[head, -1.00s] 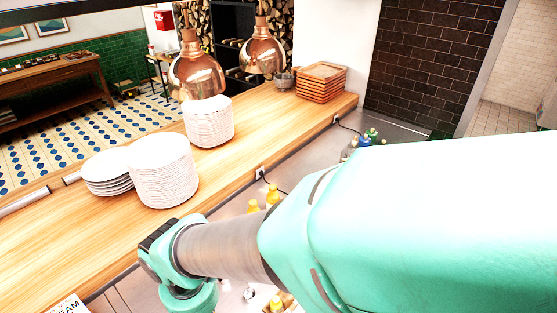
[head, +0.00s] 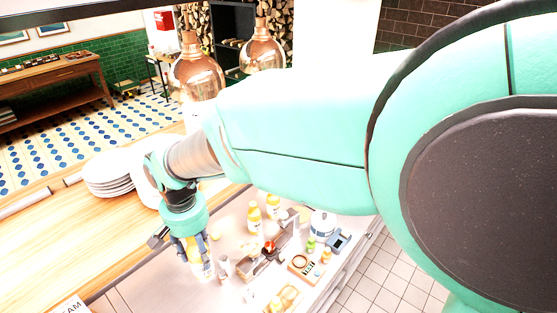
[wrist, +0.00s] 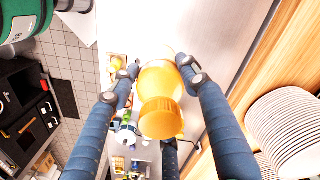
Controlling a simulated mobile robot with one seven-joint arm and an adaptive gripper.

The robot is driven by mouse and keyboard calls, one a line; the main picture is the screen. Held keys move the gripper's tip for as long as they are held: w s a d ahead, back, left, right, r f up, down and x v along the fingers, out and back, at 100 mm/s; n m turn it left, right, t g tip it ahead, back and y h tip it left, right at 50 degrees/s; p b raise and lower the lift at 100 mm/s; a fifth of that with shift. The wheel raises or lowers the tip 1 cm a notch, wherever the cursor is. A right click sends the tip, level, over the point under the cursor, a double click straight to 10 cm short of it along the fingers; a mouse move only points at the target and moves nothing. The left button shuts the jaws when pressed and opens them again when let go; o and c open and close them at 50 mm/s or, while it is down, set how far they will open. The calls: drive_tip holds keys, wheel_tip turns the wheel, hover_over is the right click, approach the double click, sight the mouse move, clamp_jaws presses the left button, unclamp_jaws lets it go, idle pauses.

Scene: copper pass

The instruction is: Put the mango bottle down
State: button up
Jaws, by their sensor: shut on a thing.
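My gripper (head: 192,247) is over the steel counter (head: 138,290) in the head view, pointing down. It is shut on the mango bottle (head: 207,268), a pale yellow bottle partly hidden behind the fingers. The bottle looks roughly upright. I cannot tell whether its base touches the counter.
Two similar yellow bottles (head: 272,204) stand further back on the counter. Right of the gripper are small shakers, a wooden holder, a white pot (head: 322,224) and a blue-grey scale (head: 339,241). Plates (head: 107,174) are stacked on the wooden ledge. Counter at front left looks clear.

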drive_tip(key=w+d+m+p, duration=0.1)
drive_tip(key=w+d, duration=0.3)
drive_tip(key=w, duration=0.8)
drive_tip(key=w+d+m+p, duration=0.15)
drive_tip(key=w+d, duration=0.25)
drive_tip(key=w, duration=0.8)
drive_tip(key=w+d+m, duration=0.2)
drive_tip(key=w+d, duration=0.2)
drive_tip(key=w, duration=0.7)
drive_tip(key=w+d+f+m+p, duration=0.1)
drive_tip(key=w+d+f+m, duration=0.25)
drive_tip(key=w+d, duration=1.4)
wheel_tip(320, 180, down, 11)
drive_tip(key=s+d+n, duration=0.1)
drive_tip(key=shift+s, duration=0.25)
drive_tip(key=shift+f, duration=0.2)
wheel_tip(320, 180, down, 6)
drive_tip(key=shift+p, duration=0.35)
drive_tip(key=shift+f, duration=0.1)
drive_tip(key=shift+f, duration=1.8)
